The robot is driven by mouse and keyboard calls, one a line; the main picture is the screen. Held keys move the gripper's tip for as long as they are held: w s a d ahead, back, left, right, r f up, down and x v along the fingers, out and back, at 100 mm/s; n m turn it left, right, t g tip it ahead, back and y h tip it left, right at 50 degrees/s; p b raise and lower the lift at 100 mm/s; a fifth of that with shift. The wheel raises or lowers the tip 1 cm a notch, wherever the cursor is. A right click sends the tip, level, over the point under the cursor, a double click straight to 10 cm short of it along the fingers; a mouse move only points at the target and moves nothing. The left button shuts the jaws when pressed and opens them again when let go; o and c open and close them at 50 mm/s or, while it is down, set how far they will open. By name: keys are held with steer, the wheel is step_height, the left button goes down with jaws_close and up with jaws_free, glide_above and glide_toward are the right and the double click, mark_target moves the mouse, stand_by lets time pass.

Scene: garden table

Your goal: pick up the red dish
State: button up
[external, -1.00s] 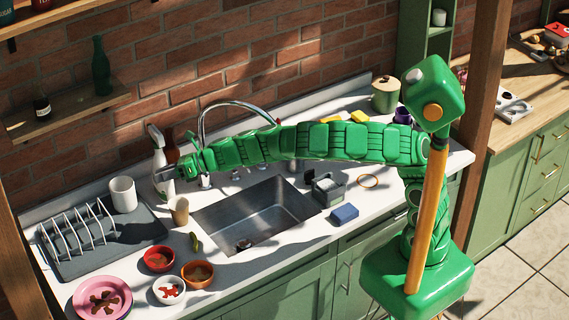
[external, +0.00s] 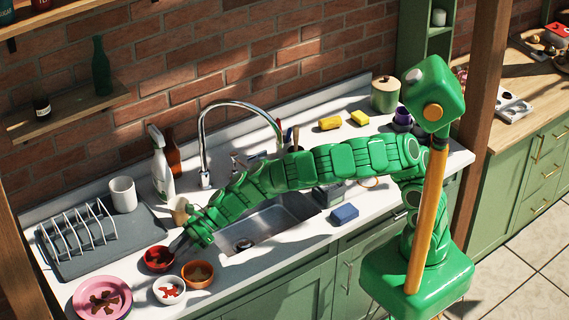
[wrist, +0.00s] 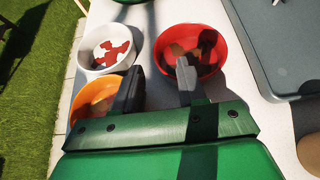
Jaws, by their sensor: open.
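The red dish (external: 158,259) is a small round bowl with something brown inside. It stands on the white counter, left of the sink. In the wrist view the red dish (wrist: 212,58) is at the upper middle, upright. My gripper (external: 178,247) is just right of the dish in the external view. In the wrist view my gripper (wrist: 158,80) is open, its two dark fingers apart. The right finger overlaps the near rim of the red dish, and the left finger lies over the orange bowl's edge. I cannot tell whether either finger touches a bowl.
An orange bowl (external: 197,274) and a white bowl (external: 169,290) with red bits stand close by. A pink plate (external: 102,298) is at the front left. A dish rack (external: 78,236) on a dark mat and a beige cup (external: 180,208) stand behind. The sink (external: 265,222) is right.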

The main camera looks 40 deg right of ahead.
mark_target(162, 268)
steer(key=shift+s+x, duration=0.15)
steer(key=shift+x, duration=0.7)
steer(key=shift+s+x, duration=0.1)
steer(key=shift+x, duration=1.6)
steer(key=shift+w, duration=0.1)
steer(key=shift+r, duration=0.1)
jaws_close()
